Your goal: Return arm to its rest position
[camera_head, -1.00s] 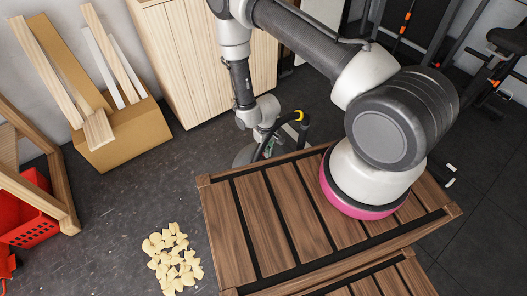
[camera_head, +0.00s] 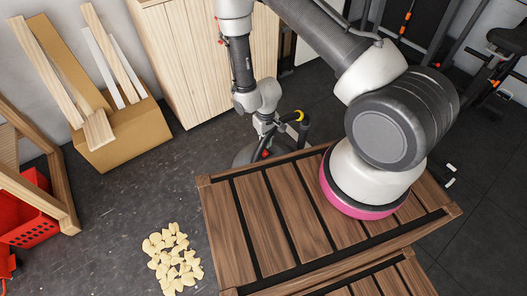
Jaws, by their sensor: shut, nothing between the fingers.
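My arm reaches from the right side of the view up past the top edge, and its wrist hangs down left of centre. My gripper (camera_head: 265,137) is small and dark at the end of the wrist. It is shut and holds nothing. It shows against a dark floor-standing object with a yellow-topped black hose (camera_head: 299,117), which makes its outline hard to make out. The gripper appears beyond the far edge of the slatted wooden surface (camera_head: 262,215).
A pale wooden cabinet (camera_head: 190,60) stands behind the wrist. A cardboard box (camera_head: 125,140) with planks is at left, above a red crate (camera_head: 35,225). Pale chips (camera_head: 173,260) lie on the floor. Exercise equipment (camera_head: 490,75) stands at right.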

